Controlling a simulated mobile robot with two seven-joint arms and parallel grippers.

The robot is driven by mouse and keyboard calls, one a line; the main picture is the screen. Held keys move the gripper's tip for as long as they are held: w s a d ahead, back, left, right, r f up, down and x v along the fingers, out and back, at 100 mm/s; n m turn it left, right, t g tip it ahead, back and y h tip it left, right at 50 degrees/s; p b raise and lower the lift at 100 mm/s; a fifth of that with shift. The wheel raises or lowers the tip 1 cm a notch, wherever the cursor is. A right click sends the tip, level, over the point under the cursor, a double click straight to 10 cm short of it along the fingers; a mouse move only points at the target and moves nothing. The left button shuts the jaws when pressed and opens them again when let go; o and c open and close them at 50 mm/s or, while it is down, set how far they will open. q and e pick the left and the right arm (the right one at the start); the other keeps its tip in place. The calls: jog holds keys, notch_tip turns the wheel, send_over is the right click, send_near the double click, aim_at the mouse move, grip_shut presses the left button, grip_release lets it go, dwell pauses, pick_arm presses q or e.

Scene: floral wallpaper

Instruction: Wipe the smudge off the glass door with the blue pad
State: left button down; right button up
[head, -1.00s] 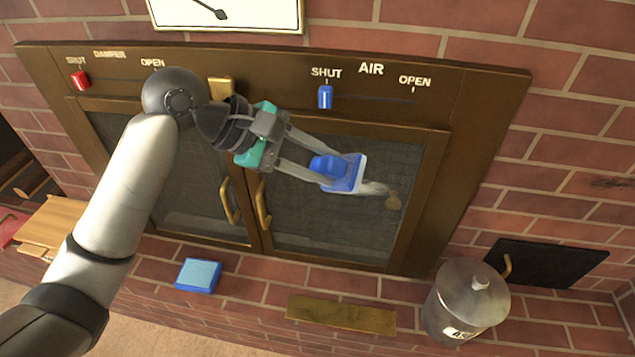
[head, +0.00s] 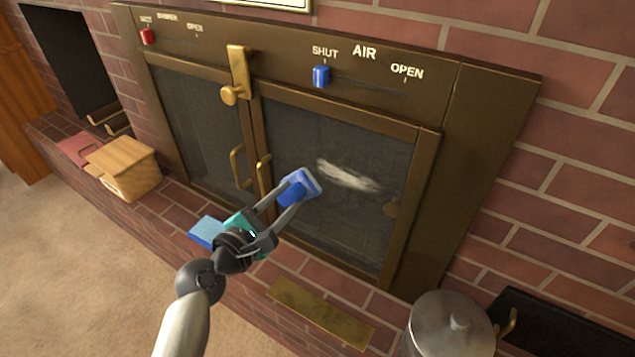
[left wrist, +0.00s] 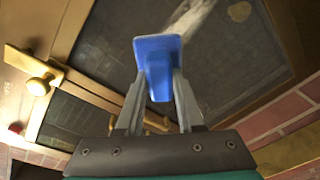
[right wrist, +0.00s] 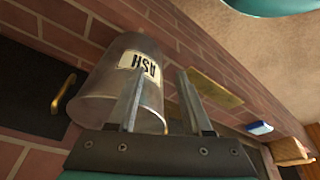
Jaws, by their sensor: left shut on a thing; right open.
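A whitish smear (head: 347,176) marks the right glass door (head: 330,225); a tan spot (head: 391,207) lies to its lower right. Both also show at the top of the left wrist view, the smear (left wrist: 195,20) and the tan spot (left wrist: 240,11). My left gripper (head: 288,197) is shut on the blue pad (head: 301,184). The pad is left of and below the smear in the head view; whether it touches the glass I cannot tell. My right gripper (right wrist: 160,75) is open and empty by the ash can, outside the head view.
A lidded metal ash can (head: 450,325) stands at the lower right. A brass plate (head: 320,312), a second blue block (head: 206,232) and a wooden box (head: 125,168) are on the brick hearth. Brass handles (head: 263,172) and a brass latch (head: 238,75) project from the doors.

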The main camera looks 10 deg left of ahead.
pick_arm(q)
jog(key=shift+s+a+f+n+y, duration=0.3)
jog(key=shift+f+n+y, duration=0.1)
jog(key=shift+f, duration=0.2)
jog(key=shift+r+x, duration=0.1)
jog(key=shift+x, duration=0.9)
jog(key=shift+r+x, duration=0.15)
jog(key=shift+x, duration=1.75)
jog(key=shift+d+r, duration=0.1)
jog(key=shift+d, duration=0.1)
pick_arm(e)
jog(key=shift+d+r, duration=0.35)
jog(key=shift+r, duration=0.3)
pick_arm(q)
jog(key=shift+x, duration=0.9)
pick_arm(e)
jog(key=shift+r, duration=0.1)
pick_arm(q)
jog(key=shift+r, duration=0.1)
jog(key=shift+d, duration=0.15)
pick_arm(e)
jog(key=shift+s, duration=0.1)
